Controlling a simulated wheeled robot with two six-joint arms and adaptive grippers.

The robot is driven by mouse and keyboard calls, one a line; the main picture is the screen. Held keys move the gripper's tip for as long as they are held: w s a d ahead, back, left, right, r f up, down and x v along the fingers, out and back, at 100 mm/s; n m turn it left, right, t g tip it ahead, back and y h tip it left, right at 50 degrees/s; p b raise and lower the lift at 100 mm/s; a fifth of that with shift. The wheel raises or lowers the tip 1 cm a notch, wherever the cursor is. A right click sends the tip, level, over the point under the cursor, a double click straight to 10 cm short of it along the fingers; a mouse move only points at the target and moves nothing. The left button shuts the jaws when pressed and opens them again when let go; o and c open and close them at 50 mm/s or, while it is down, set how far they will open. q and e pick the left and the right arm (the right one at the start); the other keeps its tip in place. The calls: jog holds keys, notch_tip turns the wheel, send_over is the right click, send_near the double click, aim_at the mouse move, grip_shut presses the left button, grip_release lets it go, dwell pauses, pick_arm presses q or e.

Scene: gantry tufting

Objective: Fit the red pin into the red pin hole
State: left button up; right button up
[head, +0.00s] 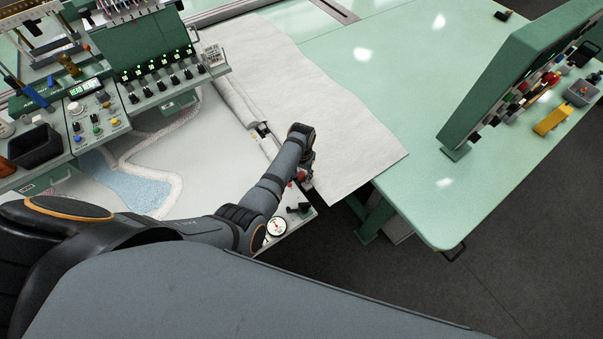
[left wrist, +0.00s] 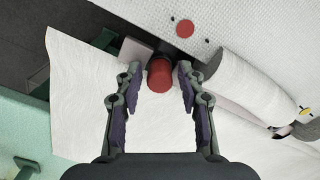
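The red pin (left wrist: 160,75) shows in the left wrist view as a short red cylinder with a dark part behind it. My left gripper (left wrist: 159,78) has its two fingers spread on either side of the pin, with a small gap on each side. In the head view my left gripper (head: 303,178) hangs at the edge of the white cloth, with a bit of red beside it. A red disc (left wrist: 185,28) lies on the white textured surface beyond the pin; I cannot tell whether it is the red pin hole. My right gripper is not in view.
A white cloth sheet (head: 340,125) drapes from the machine onto the green table (head: 440,75). A rolled cloth edge (left wrist: 245,85) lies to the right in the wrist view. A control console (head: 95,115) stands at left, a green panel (head: 490,90) at right. A dial gauge (head: 276,228) sits near my forearm.

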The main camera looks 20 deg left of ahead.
pick_arm(q)
jog(key=shift+o, duration=0.5)
notch_tip(320, 180, up, 12)
dwell(0.6)
